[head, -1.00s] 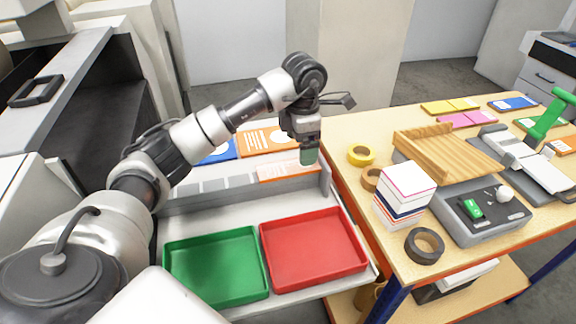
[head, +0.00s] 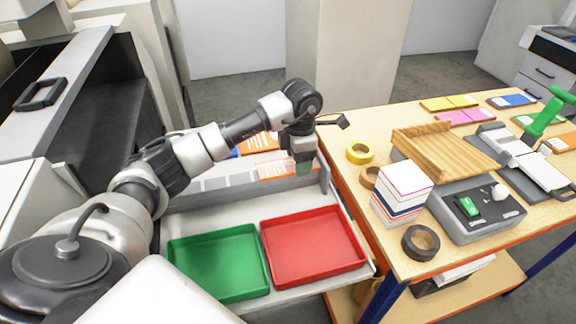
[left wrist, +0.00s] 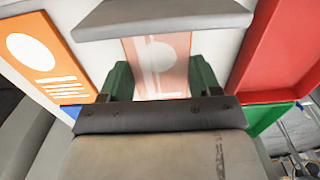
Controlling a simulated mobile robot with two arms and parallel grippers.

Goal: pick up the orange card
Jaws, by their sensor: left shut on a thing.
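An orange card with white print (head: 272,171) looks pale in the rack on the white bench, behind what seems a clear front. In the left wrist view this pale orange card (left wrist: 160,58) lies between my green fingertips. My left gripper (head: 303,168) points down at its right end and is shut on it; the contact itself is hard to see. A brighter orange card (head: 262,141) stands behind, and it also shows in the left wrist view (left wrist: 42,62). My right gripper is not in view.
A green tray (head: 218,262) and a red tray (head: 313,246) sit in front of the rack. A wooden table (head: 385,232) to the right holds tape rolls (head: 420,243), a card stack (head: 402,192), a wooden rack (head: 445,150) and several cards. A grey wall edges the rack's right.

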